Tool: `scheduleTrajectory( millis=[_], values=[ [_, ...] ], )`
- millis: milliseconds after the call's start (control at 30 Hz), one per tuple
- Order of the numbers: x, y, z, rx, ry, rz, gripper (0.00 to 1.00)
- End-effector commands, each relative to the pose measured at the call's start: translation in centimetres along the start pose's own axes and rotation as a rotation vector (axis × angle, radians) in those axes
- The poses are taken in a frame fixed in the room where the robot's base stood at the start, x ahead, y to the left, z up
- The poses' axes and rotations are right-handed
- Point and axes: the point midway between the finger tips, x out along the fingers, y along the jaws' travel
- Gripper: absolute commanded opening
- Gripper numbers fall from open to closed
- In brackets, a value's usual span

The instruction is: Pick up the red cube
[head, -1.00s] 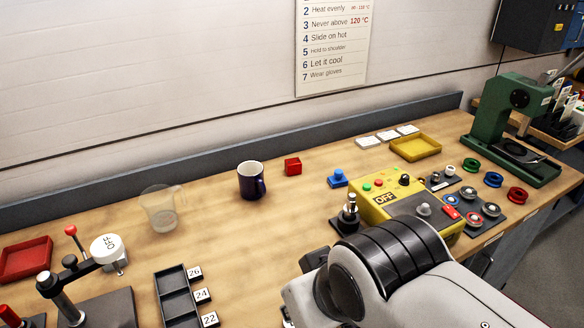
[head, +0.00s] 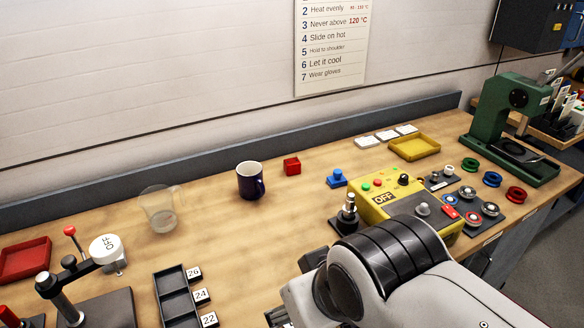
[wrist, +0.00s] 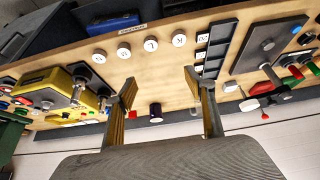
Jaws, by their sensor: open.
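In the wrist view a small red patch beside the left finger, left of the mug (wrist: 155,113), looks like the cube (wrist: 132,115). My gripper (wrist: 159,76) is open with nothing between its fingers. It is above the front part of the bench, well away from the cube. In the head view only a small part of it shows at the bottom edge.
A clear beaker (head: 160,210) stands left of the mug. A blue knobbed piece (head: 337,178) and the yellow control box (head: 385,200) are to the cube's right. A black tray (head: 175,295) lies in front. The bench just in front of the cube is clear.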

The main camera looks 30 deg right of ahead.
Motion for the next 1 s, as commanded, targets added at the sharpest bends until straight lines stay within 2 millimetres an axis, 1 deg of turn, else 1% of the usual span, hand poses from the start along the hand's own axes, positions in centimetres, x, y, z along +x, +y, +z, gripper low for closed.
scheduleTrajectory(
  millis=[167, 267, 367, 667, 1000],
  values=[
    [0.1, 0.2, -0.7, 0.005, 0.007, 0.006, 0.54],
    [0.4, 0.6, -1.8, 0.012, 0.018, 0.016, 0.54],
    [0.8, 1.1, -3.5, 0.020, 0.036, 0.031, 0.54],
    [2.8, 3.7, -10.2, 0.053, 0.114, 0.088, 0.54],
    [6.0, 7.1, -17.7, 0.078, 0.206, 0.141, 0.54]
  ],
)
